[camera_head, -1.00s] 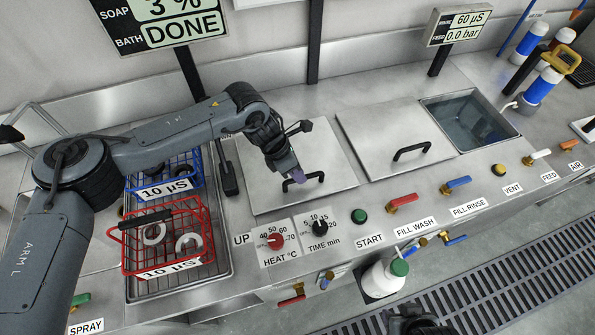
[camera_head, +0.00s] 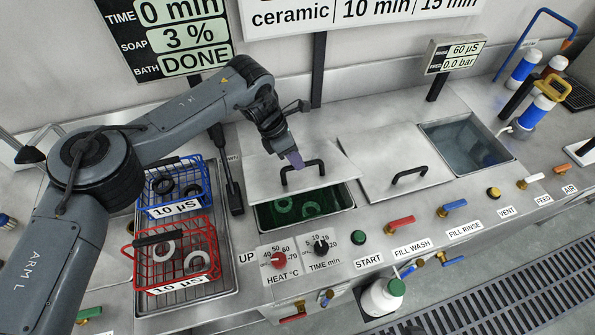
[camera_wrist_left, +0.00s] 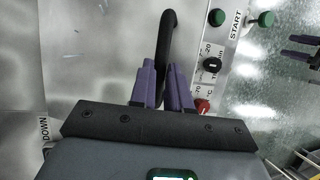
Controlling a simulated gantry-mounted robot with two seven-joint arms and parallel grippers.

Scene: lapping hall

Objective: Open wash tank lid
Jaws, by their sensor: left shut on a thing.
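The wash tank lid (camera_head: 262,178) is a flat steel plate at the middle of the counter, with a black bar handle (camera_head: 316,164). It sits partly back, so the front strip of the wash tank (camera_head: 345,207) shows green liquid with pale rings in it. My left gripper (camera_head: 295,160) is shut on the handle. In the left wrist view its purple fingers (camera_wrist_left: 162,82) lie on either side of the black handle (camera_wrist_left: 166,38). My right gripper (camera_wrist_left: 298,47) shows small at that view's right edge, its purple fingers apart.
A second closed steel lid (camera_head: 375,150) lies to the right, beside an open water tank (camera_head: 465,145). Blue (camera_head: 175,210) and red (camera_head: 150,275) wire baskets holding rings stand at left. A black lever (camera_head: 228,175) stands beside the lid. Knobs and valves line the front.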

